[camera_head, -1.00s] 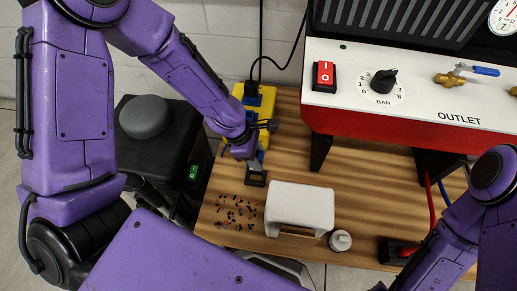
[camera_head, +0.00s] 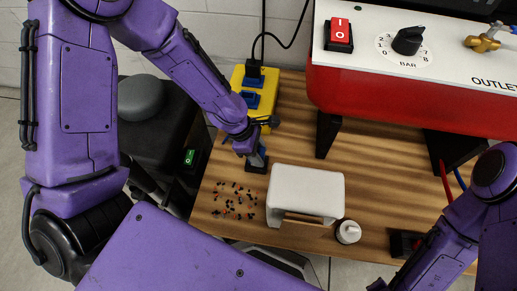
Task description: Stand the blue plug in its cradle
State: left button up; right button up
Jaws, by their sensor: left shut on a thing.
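My left gripper (camera_head: 257,152) points down over the table, in front of the yellow socket box. It is shut on the blue plug (camera_head: 260,158), of which only a small grey-blue part shows below the fingers. The small black cradle (camera_head: 256,168) is on the table directly under the plug. The plug's lower end is at or just above the cradle; I cannot tell whether it is seated.
The yellow box (camera_head: 238,77) with blue sockets stands close behind the left gripper. Small scattered bits (camera_head: 235,200) lie in front.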

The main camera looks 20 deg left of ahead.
pick_arm(q)
jog(key=shift+f, duration=0.55)
jog(key=o, duration=1.2)
jog(key=shift+p+v, duration=2.6)
jog(key=shift+v, duration=2.7)
